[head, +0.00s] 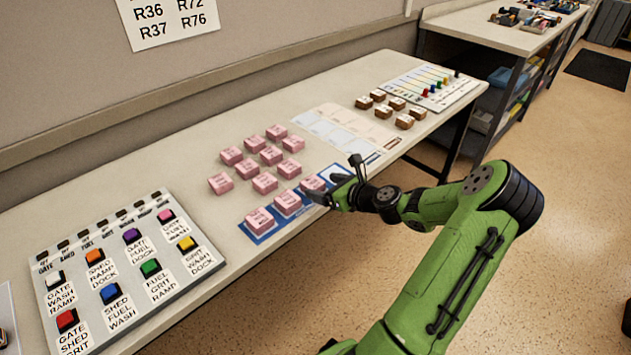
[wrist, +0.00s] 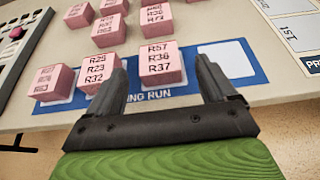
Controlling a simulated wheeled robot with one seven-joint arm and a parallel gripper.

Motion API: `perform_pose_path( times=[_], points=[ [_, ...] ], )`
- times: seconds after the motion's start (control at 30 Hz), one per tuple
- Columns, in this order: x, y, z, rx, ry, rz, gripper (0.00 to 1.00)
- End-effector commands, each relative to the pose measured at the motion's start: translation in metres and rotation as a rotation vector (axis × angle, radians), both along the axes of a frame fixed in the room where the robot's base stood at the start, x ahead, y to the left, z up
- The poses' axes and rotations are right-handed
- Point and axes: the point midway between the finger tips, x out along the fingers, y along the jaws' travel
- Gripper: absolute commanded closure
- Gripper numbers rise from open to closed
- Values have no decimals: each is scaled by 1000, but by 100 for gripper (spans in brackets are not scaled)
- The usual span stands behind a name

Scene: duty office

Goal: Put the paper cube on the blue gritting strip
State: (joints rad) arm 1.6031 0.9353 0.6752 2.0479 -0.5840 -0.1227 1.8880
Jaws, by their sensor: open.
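Pink paper cubes with printed codes stand on the pale table. Three stand in a row on the blue strip (wrist: 258,73), which also shows in the head view (head: 273,231). The rightmost, marked R57 R36 R37 (wrist: 156,64), is at the strip (head: 312,183). To its left are the cube marked R25 R23 R32 (wrist: 103,77) and another cube (wrist: 53,83). A white space (wrist: 228,54) at the strip's right end is empty. My gripper (wrist: 162,68) is open, its fingertips on either side of the R57 cube in the wrist view; contact cannot be told.
Several more pink cubes (head: 271,155) stand behind the strip. A board of coloured buttons (head: 125,270) is at the left. A pale printed sheet (head: 335,125), small brown blocks (head: 383,111) and a board with coloured pegs (head: 440,80) lie at the right. A coded sign (head: 165,20) hangs on the wall.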

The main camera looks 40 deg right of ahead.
Motion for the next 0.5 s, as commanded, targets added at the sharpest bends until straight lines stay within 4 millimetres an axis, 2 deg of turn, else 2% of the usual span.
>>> perform_pose_path(
  times=[0.03,0.1,0.3,0.4,0.47,0.5],
  points=[
    [-14,-1,10,0,2,-4,16],
    [-31,-2,17,0,1,-5,16],
    [-62,-2,28,1,0,-1,16],
    [-64,4,30,-23,13,27,16],
    [-57,20,30,-92,53,107,16],
    [-51,38,30,-171,97,195,16]
  ],
)
